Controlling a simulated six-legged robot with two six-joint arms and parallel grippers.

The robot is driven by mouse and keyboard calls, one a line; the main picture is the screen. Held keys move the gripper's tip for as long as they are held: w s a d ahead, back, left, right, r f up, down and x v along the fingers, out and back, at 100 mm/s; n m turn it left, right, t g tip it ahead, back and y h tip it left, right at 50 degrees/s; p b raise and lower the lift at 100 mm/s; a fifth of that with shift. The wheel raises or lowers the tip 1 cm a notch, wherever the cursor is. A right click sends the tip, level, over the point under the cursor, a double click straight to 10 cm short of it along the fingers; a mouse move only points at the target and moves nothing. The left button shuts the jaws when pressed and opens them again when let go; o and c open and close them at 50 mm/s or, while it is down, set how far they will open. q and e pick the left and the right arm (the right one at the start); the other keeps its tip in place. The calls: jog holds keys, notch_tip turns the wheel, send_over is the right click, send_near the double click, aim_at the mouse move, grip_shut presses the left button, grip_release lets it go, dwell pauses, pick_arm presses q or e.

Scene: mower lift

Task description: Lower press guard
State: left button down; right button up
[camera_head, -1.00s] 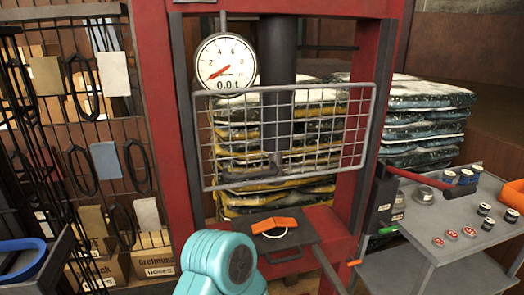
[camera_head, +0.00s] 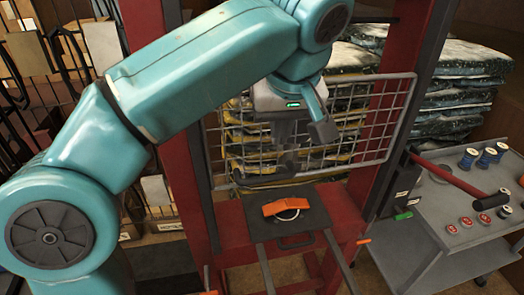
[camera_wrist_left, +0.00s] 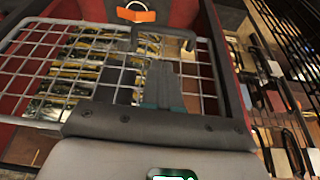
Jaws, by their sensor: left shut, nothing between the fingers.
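The press guard (camera_head: 385,120) is a grey wire-mesh panel in a frame. It hangs across the red press opening, above the dark plate (camera_head: 270,222) that holds an orange piece (camera_head: 287,207). My left gripper (camera_head: 288,160) is in front of the mesh, shut and empty, and hides the guard's middle and left part. In the left wrist view the mesh guard (camera_wrist_left: 40,67) lies past my gripper fingers (camera_wrist_left: 163,80), with a dark bar handle (camera_wrist_left: 132,42) near the fingertips. Whether the fingers touch the guard cannot be told. My right gripper is not in view.
A grey cart (camera_head: 440,225) with blue-and-white spools and a red-handled tool (camera_head: 450,175) stands at right. Stacked sacks (camera_head: 460,95) lie behind the press. A wire rack (camera_head: 50,90) with hanging items is at left.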

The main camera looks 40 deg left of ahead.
pick_arm(q)
jog(key=r, duration=0.2)
send_near(266, 177)
jog(key=x, duration=0.6)
jog(key=shift+w+a+f, duration=0.1)
jog(key=shift+w+f, duration=0.15)
jog(key=shift+f, duration=0.05)
jog(key=shift+n, duration=0.3)
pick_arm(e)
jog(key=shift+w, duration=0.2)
pick_arm(q)
jog(key=shift+s+a, duration=0.1)
jog(key=shift+s, duration=0.1)
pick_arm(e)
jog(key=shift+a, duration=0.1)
pick_arm(q)
jog(key=shift+w+f+b, duration=0.1)
jog(key=shift+f+b, duration=0.3)
jog(key=shift+b, duration=0.15)
notch_tip(266, 177, down, 25)
jog(key=b, duration=2.2)
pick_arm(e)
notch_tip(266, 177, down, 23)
